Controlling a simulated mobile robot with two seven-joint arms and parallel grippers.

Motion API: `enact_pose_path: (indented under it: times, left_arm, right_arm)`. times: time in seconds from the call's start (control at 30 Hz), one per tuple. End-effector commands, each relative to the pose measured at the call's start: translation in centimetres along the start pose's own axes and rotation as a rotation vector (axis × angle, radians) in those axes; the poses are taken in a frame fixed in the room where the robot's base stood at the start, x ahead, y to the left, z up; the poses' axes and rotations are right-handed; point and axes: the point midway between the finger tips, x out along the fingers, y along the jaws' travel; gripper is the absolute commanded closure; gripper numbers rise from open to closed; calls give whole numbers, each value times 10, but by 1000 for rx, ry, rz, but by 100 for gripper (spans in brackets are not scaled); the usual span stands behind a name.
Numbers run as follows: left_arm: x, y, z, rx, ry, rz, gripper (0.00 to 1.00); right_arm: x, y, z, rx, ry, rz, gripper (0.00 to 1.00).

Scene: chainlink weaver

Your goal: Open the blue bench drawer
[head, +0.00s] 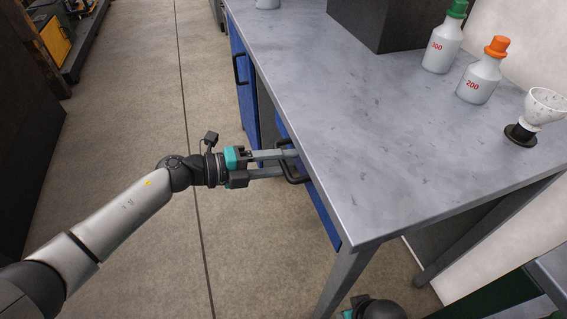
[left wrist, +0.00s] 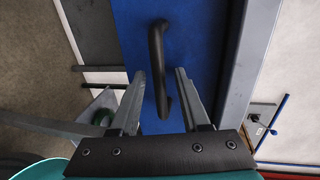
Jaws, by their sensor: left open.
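The blue bench drawer front (head: 326,216) sits under the near end of the grey bench top, mostly hidden by its edge. I see no clear gap around it. Its black bar handle (head: 292,179) also shows in the left wrist view (left wrist: 156,48), on the blue face (left wrist: 205,45). My left gripper (head: 296,162) is open at the handle. In the left wrist view its two fingers (left wrist: 160,73) stand on either side of the handle bar, with space visible on both sides. A teal and black part, apparently of my right arm, shows at the bottom edge; its fingers are hidden.
The grey bench top (head: 330,130) carries a green-capped bottle (head: 440,45), an orange-capped bottle (head: 480,80), a white cup on a black base (head: 543,108) and a dark box (head: 385,25). A blue cabinet door (head: 243,85) stands farther along. The floor left of the bench is clear.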

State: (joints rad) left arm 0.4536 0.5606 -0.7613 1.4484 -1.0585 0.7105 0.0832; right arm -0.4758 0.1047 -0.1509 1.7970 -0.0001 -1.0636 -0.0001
Motion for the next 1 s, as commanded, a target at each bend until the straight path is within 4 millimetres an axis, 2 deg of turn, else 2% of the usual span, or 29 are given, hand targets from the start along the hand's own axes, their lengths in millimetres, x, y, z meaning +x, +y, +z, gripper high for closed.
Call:
enact_pose_path:
  times: [0.3,0.7,1.0]
  left_arm:
    - [3,0,0,0,0,0,54]
    - [2,0,0,-1,0,0,99]
    - [2,0,0,-1,0,0,100]
  right_arm:
    - [-1,0,-1,0,1,1,50]
    - [-1,0,-1,0,1,0,50]
    - [-1,0,-1,0,2,0,50]
